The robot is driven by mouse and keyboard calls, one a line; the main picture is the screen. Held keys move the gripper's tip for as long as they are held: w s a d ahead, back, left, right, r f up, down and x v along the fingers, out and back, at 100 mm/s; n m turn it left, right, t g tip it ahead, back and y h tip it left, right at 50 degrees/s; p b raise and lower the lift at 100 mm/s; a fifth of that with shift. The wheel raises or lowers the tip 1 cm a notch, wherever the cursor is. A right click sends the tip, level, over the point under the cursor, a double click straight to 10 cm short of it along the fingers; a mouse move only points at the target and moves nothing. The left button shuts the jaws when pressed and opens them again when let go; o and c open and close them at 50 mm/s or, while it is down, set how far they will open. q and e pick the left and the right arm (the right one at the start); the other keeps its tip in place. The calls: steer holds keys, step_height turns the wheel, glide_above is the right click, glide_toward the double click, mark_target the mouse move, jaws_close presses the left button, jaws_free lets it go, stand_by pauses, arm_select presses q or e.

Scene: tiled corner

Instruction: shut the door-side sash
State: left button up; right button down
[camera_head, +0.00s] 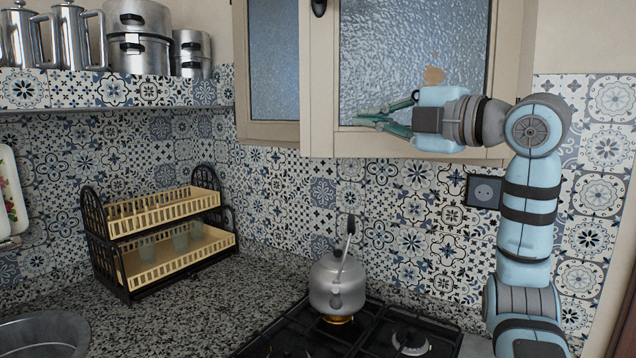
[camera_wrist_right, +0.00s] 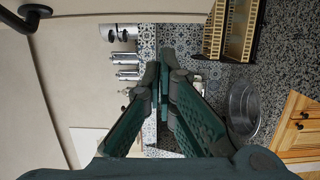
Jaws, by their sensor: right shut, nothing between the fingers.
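Two cream-framed sashes with textured glass stand at the top middle of the head view. The right sash (camera_head: 395,60), on the side of the brown edge at far right, is the wider one. Its dark knob (camera_head: 319,7) is on its left upright. Its left upright overlaps the narrower left sash (camera_head: 274,65); I cannot tell how far either stands open. My right gripper (camera_head: 366,118) is shut and empty, in front of the right sash's lower part and pointing left. I cannot tell whether it touches. Its closed fingers (camera_wrist_right: 160,78) fill the middle of the wrist view. My left gripper is out of view.
Below are a kettle (camera_head: 338,281) on the hob (camera_head: 375,335), a dish rack (camera_head: 165,248) with glasses and a sink (camera_head: 45,335) at lower left. A tiled shelf (camera_head: 110,92) with metal pots is at upper left. A wall socket (camera_head: 484,192) is near my right arm.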

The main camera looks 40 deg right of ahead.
step_height(320, 180, down, 7)
steer(key=w+b, duration=0.1)
steer(key=b, duration=0.4)
steer(key=p, duration=0.2)
glide_toward(308, 148)
steer(key=w+a, duration=0.2)
steer(key=a, duration=0.1)
steer(key=w+d, duration=0.2)
steer(key=w, duration=0.1)
steer(key=shift+r+p, duration=0.15)
steer(key=shift+p, duration=0.15)
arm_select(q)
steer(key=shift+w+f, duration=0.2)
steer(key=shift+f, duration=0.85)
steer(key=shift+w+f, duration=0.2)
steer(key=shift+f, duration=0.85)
arm_select(e)
steer(key=shift+w+d, duration=0.2)
steer(key=shift+d, duration=0.1)
